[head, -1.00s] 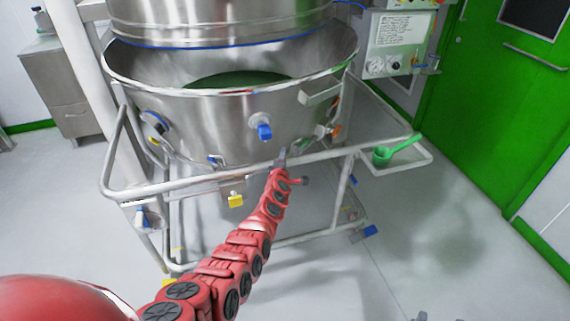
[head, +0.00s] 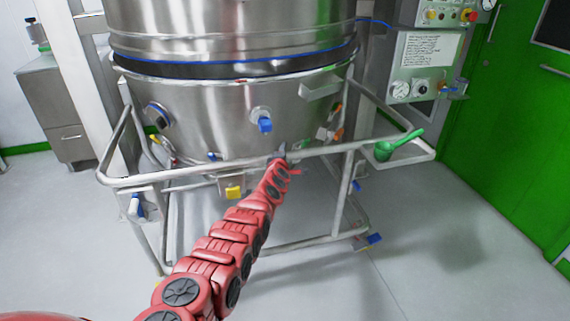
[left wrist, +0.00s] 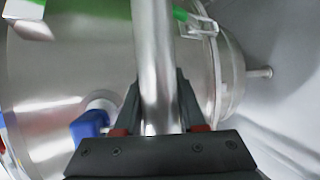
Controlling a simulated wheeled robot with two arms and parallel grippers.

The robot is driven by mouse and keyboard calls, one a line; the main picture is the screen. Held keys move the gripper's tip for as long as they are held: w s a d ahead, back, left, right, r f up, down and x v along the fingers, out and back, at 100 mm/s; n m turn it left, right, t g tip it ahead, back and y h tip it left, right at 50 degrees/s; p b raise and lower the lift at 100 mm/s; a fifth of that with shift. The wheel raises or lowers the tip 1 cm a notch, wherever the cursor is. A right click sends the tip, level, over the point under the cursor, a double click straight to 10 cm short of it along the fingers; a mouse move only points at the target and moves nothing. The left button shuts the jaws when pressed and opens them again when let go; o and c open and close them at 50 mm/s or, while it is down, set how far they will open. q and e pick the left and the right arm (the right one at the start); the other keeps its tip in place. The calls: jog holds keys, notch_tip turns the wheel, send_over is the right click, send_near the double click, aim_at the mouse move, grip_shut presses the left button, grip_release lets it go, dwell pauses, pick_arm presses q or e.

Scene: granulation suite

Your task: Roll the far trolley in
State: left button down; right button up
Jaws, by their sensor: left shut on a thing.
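The trolley (head: 230,174) is a steel tube frame carrying a large steel bowl (head: 210,115) with a blue-handled valve on its front. It stands close in front of me, its bowl below the steel upper vessel (head: 230,30). My left gripper (head: 281,158) is shut on the front push rail of the trolley. In the left wrist view the rail (left wrist: 155,60) runs between the two fingers of the left gripper (left wrist: 158,105), with the bowl behind it. The blue valve (left wrist: 90,125) shows at the left there. My right gripper is not in view.
A green scoop (head: 397,145) lies on the trolley's right side tray. A control panel (head: 425,62) with gauges hangs at the back right, beside a green door (head: 520,130). A steel cabinet (head: 58,105) stands at the left. The floor right of the trolley is clear.

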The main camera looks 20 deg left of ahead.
pick_arm(q)
jog(key=shift+w+r, duration=0.35)
jog(key=shift+r, duration=0.45)
jog(key=shift+a, duration=0.1)
jog(key=c, duration=0.8)
grip_release()
jog(key=shift+c, duration=0.2)
jog(key=o, duration=0.3)
jog(key=shift+s, duration=0.1)
jog(key=shift+o, duration=0.2)
jog(key=shift+f, duration=0.15)
jog(key=shift+s+f, duration=0.1)
jog(key=shift+f, duration=0.05)
